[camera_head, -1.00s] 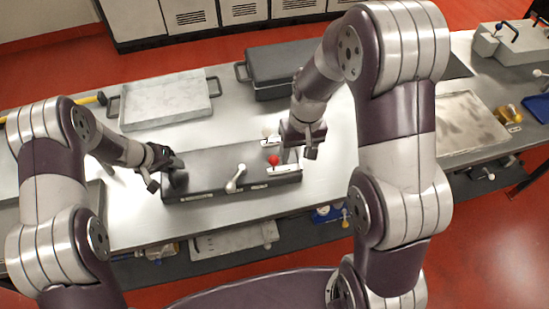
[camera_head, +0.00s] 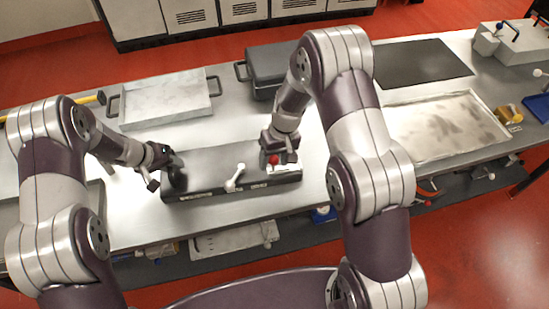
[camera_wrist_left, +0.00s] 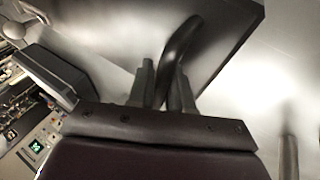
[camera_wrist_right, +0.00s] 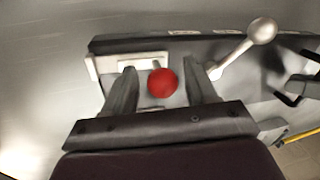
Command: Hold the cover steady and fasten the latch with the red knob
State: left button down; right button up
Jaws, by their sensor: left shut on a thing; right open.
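The dark grey cover (camera_head: 215,166) lies on the long box on the metal bench. My left gripper (camera_head: 163,158) is shut on the black handle (camera_wrist_left: 180,52) at the cover's left end. The red knob (camera_wrist_right: 162,83) sits near the right end of the box, by a pale latch plate (camera_wrist_right: 135,62); it also shows in the head view (camera_head: 273,159). My right gripper (camera_wrist_right: 163,90) is open, with one finger on each side of the red knob. Whether the fingers touch the knob cannot be told. A latch lever with a white ball (camera_wrist_right: 262,30) stands beside it, to its left in the head view.
A pale tray (camera_head: 165,98) stands at the back left and a dark lidded case (camera_head: 280,66) behind the box. A shallow worn tray (camera_head: 445,125) and a dark mat (camera_head: 420,62) lie to the right. Bare bench shows right of the box.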

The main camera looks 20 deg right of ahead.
aim_at(287, 169)
pick_arm(q)
jog(key=shift+w+r, duration=0.1)
pick_arm(e)
grip_shut()
pick_arm(q)
jog(key=shift+a, duration=0.1)
pick_arm(e)
jog(key=shift+s+d, duration=0.1)
jog(key=shift+d, duration=1.8)
grip_release()
jog(key=shift+a, duration=0.1)
jog(key=shift+r, duration=0.1)
pick_arm(q)
jog(key=c, duration=1)
grip_release()
pick_arm(e)
notch_tip(287, 169, up, 12)
jog(key=d, duration=0.2)
jog(key=shift+d+f, duration=0.2)
pick_arm(q)
jog(key=shift+o, duration=0.2)
